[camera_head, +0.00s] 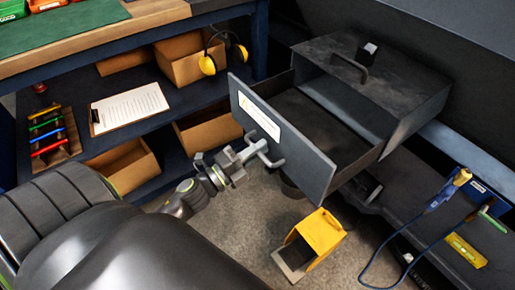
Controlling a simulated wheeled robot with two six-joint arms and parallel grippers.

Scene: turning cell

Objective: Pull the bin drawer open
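The bin drawer (310,164) is a dark grey box drawer with a flat front panel and a white label, and it stands well out of its housing (395,85). Its inside shows and looks empty. A pale bar handle (272,160) is on the lower part of the front. My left gripper (256,153) comes in from the lower left and reaches the handle; its fingers appear closed around the handle bar, with part of the grip too small to make out. My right gripper is not in view.
A yellow box-like object (318,236) stands on the floor below the drawer. A shelf unit at left holds cardboard bins (125,165), a clipboard (130,108) and yellow earmuffs (222,54). A blue cable (385,240) and tools lie on a dark surface at right.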

